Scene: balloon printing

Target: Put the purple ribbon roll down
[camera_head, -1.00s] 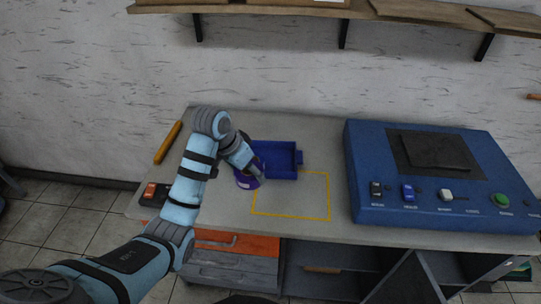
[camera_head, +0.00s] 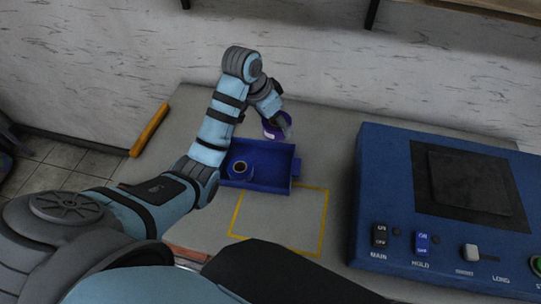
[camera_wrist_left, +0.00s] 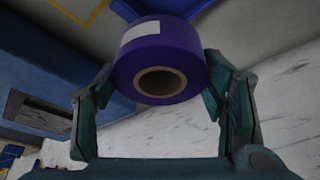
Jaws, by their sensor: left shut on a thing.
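The purple ribbon roll (camera_head: 272,129) is in my left gripper (camera_head: 284,122), above the back edge of the blue tray in the head view. In the left wrist view the purple ribbon roll (camera_wrist_left: 178,42) sits between the two fingers, with its cardboard core facing the camera and a white label on its side. The gripper is shut on it. I cannot tell the exact height over the table. My right gripper is not in view.
The blue tray (camera_head: 288,183) holds another dark blue roll (camera_head: 239,169) at its left. A yellow outline (camera_head: 322,228) marks the table in front. A blue machine (camera_head: 380,175) stands right. An orange stick (camera_head: 150,130) lies at the left edge. Table behind the tray is clear.

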